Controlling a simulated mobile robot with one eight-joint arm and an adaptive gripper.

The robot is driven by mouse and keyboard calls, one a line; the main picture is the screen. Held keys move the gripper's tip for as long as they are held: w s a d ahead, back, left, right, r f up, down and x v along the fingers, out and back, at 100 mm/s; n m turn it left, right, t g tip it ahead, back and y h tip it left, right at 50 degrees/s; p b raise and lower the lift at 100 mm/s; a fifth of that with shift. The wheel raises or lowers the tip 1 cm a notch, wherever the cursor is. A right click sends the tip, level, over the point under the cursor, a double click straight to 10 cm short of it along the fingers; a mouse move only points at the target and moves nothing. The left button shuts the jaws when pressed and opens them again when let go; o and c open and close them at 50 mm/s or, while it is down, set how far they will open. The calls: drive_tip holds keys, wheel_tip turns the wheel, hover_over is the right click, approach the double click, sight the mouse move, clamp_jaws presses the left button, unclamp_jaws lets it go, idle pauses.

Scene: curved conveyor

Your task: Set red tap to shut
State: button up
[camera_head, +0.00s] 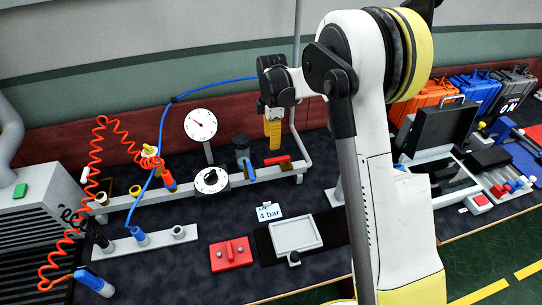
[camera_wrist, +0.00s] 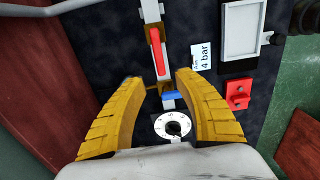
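The red tap (camera_head: 277,160) sits on the grey pipe (camera_head: 215,182) near its right end. Its red lever also shows in the wrist view (camera_wrist: 159,55), lying roughly along the pipe. My gripper (camera_head: 272,145) points down just above the tap in the head view. The red lever lies just past the fingertips in that view; I cannot tell the exact height gap.
A dial knob (camera_head: 211,180), a blue lever (camera_wrist: 172,96) and a pressure gauge (camera_head: 201,124) stand left of the tap in the head view. A "4 bar" card (camera_head: 269,212), a grey tray (camera_head: 296,235) and a red block (camera_head: 231,254) lie in front.

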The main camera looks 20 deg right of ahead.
sight(272, 159)
wheel_tip(272, 159, down, 10)
drive_tip(key=b, duration=0.2)
drive_tip(key=shift+f+b, duration=0.15)
drive_tip(key=shift+b, duration=0.2)
clamp_jaws()
